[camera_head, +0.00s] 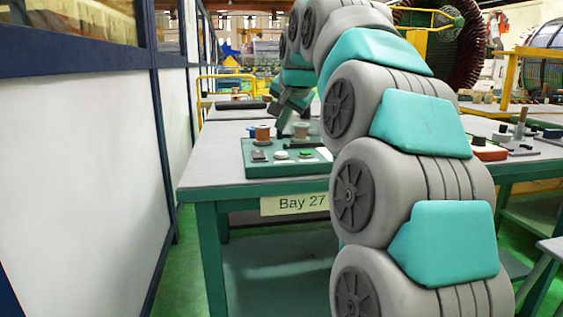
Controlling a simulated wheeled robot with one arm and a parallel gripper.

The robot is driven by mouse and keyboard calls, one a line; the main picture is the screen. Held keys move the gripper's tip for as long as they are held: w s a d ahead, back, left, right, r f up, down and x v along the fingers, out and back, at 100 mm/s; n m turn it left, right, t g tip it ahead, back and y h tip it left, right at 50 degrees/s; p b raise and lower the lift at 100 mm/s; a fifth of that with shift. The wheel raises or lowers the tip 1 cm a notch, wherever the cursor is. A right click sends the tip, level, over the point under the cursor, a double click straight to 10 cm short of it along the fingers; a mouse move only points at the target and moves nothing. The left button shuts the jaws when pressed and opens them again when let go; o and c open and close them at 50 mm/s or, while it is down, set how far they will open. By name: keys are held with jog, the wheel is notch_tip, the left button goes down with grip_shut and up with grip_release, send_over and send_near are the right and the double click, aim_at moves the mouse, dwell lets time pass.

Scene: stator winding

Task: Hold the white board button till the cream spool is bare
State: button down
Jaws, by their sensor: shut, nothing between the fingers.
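The green board (250,170) lies on the near part of the bench. The white button (281,155) is at the board's front, between a dark grey switch-like part (259,155) and a green button (305,153). A spool with copper-coloured winding (262,133) stands upright at the board's back left. A second, smaller-looking spool (300,130) stands to its right, partly hidden. Which is the cream one, I cannot tell. My gripper (283,124) is shut and empty, pointing down between the spools, behind the white button and apart from it.
My arm covers the board's right side. The bench (215,165) has a "Bay 27" label (294,204) on its front edge and clear top left of the board. White wall panels (85,175) stand close at left. A red-based fixture (488,150) sits at right.

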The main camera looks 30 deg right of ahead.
aim_at(282, 154)
jog(key=shift+f+b, duration=0.8)
jog(key=shift+f, duration=1.1)
jog(key=shift+f, duration=0.1)
dwell(0.4)
jog(key=shift+f, duration=0.3)
